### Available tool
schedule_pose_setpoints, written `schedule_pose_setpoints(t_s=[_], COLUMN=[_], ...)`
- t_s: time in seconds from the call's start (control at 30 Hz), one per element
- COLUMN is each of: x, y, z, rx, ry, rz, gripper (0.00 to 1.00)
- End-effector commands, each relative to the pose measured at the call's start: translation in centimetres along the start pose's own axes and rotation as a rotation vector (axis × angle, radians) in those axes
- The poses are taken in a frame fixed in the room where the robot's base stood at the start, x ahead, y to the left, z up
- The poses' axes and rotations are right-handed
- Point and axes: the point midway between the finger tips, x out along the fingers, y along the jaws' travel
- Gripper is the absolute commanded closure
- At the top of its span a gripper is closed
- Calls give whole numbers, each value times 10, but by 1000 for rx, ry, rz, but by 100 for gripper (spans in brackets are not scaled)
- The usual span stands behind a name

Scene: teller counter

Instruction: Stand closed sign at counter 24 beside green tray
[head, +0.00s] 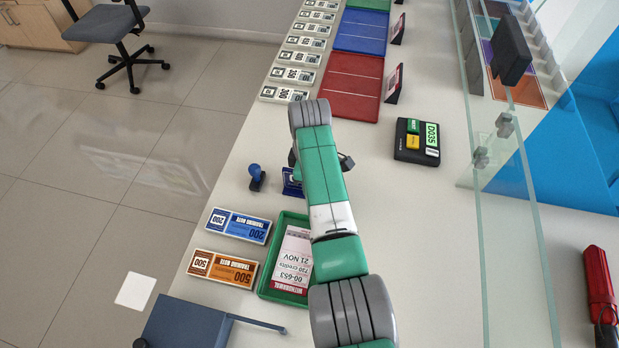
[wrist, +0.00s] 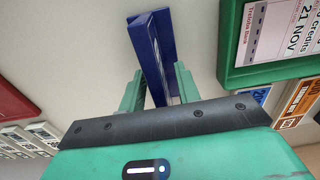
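A dark blue folded sign (wrist: 150,50) is between the two green fingers of my gripper (wrist: 160,82) in the wrist view. Both fingers appear to press against its sides, so my gripper looks shut on it. In the head view, the blue sign (head: 291,183) is partly hidden by my arm; its lettering cannot be read. The green tray (head: 264,284) lies on the counter just below the sign in the head view and holds a withdrawal slip (head: 292,258). The tray's rim also shows at the right of the wrist view (wrist: 229,45).
A blue stamp (head: 256,178) stands left of the sign. Blue and orange note bundles (head: 238,226) lie left of the tray. A red tray (head: 345,84) with a small sign (head: 394,83) is farther back. Glass panels edge the right.

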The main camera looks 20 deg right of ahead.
Motion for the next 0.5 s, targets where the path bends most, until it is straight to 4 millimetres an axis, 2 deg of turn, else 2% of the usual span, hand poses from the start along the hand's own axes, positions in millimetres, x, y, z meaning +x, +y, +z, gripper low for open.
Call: schedule_pose_setpoints(t_s=[0.13,0.2,0.27,0.5], x=[-2,-10,-22,-85], y=[0,0,1,1], z=[0,0,0,0], rx=[0,0,0,-1], ry=[0,1,1,1], rz=[0,2,4,3], gripper=[67,67,67,67])
